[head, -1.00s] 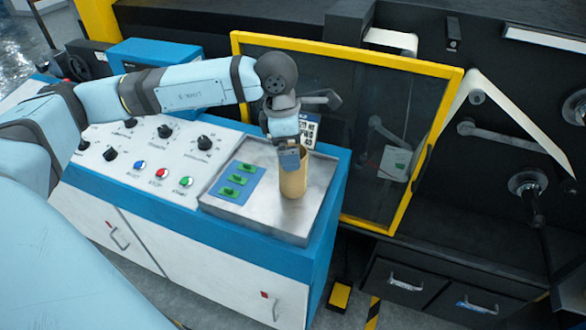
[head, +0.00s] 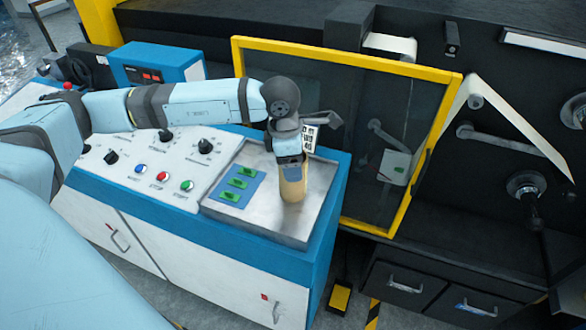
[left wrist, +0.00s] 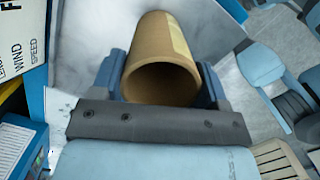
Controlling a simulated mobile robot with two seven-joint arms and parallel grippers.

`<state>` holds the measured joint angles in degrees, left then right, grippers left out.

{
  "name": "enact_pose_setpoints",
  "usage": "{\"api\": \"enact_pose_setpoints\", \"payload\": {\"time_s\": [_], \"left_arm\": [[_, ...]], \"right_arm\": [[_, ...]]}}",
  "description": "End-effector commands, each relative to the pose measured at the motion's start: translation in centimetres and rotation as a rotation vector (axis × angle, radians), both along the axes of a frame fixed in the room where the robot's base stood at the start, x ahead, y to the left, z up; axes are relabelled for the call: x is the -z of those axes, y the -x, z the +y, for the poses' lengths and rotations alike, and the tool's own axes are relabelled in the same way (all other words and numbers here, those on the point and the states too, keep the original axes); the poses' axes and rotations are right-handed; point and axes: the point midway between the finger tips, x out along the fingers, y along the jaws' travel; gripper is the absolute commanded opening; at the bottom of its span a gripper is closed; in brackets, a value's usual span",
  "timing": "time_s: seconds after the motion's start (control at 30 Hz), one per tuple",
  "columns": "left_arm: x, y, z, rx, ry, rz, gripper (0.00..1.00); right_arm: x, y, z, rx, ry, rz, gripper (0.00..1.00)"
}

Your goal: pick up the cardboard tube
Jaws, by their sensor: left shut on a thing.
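The brown cardboard tube (head: 292,190) stands upright on the metal tray top (head: 318,190) of the blue and white console. My left gripper (head: 291,173) comes down over it from above and hides its upper part in the head view. In the left wrist view the tube (left wrist: 160,50) lies between both fingers of the left gripper (left wrist: 163,85), with its open end facing the camera and a pale label strip on its side. The left gripper is shut on the tube. The right gripper is not in view.
Knobs and coloured buttons (head: 163,176) are further left on the console. A yellow-framed glass door (head: 340,120) stands behind. A dark machine with rollers (head: 525,185) is at the right.

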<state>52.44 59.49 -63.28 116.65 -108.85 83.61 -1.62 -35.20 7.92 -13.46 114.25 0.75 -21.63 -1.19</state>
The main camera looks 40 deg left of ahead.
Motion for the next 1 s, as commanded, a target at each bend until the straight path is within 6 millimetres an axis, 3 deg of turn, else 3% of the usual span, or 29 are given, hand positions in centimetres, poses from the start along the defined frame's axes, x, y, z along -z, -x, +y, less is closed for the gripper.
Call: {"api": "enact_pose_setpoints", "payload": {"time_s": [0.23, 0.37, 0.8, 1.0], "left_arm": [[-1.3, -0.1, 0.0, 0.000, 0.000, -0.003, 0.44], [-3.5, -0.1, 0.0, 0.000, 0.001, -0.006, 0.44], [-15.6, -0.1, -0.1, 0.002, 0.002, -0.006, 0.44], [-18.8, 0.0, -0.1, 0.001, 0.000, -0.003, 0.44]], "right_arm": [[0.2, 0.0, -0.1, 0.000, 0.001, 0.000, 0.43], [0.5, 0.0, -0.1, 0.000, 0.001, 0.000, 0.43], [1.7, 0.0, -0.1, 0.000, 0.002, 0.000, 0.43], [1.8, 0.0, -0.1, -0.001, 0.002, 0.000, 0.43]]}}
